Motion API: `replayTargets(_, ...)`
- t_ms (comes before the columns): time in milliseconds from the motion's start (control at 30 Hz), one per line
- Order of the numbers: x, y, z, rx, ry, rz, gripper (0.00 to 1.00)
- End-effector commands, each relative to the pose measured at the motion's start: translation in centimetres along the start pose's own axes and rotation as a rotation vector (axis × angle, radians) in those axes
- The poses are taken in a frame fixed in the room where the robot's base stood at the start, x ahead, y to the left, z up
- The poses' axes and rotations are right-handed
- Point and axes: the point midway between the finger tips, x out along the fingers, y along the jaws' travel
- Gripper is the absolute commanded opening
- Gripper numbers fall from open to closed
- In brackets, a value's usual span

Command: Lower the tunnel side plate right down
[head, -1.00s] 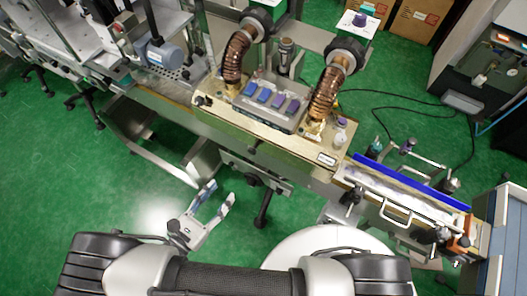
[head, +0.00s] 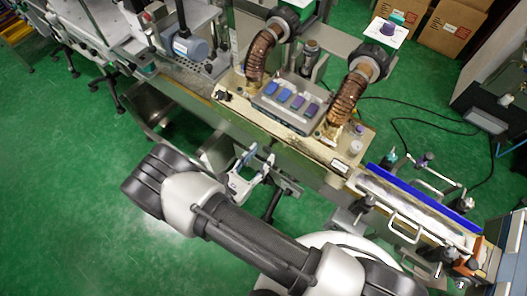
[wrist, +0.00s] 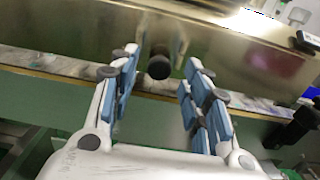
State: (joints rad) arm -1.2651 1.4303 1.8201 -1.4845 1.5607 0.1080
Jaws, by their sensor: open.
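The brass-coloured front side plate of the tunnel (head: 296,148) runs below the control box in the head view. In the wrist view the plate (wrist: 235,45) fills the top of the picture, with its lower edge close above the conveyor. A round black knob (wrist: 159,68) shows against it, between my fingers in the picture. My gripper (head: 258,158) is open and empty in front of the machine; it also shows in the wrist view (wrist: 163,62). Its blue finger pads stand on either side of the knob. I cannot tell how far the knob is from the fingertips, and no contact shows.
Two ribbed copper hoses (head: 346,98) rise from the tunnel top beside a control box (head: 290,105) with blue and purple buttons. A conveyor section with a blue rail (head: 437,198) and a white handle (head: 405,228) lies to the right. Open green floor (head: 80,190) is at the left.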

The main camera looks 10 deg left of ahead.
Motion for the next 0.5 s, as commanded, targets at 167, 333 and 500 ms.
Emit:
replayTargets(167, 1.9, 0.0, 0.0, 0.000, 0.000, -0.002, 0.43)
replayTargets(333, 2.5, 0.0, 0.0, 0.000, -0.001, 0.000, 0.43)
replayTargets(500, 2.4, 0.0, 0.0, 0.000, -0.001, 0.000, 0.43)
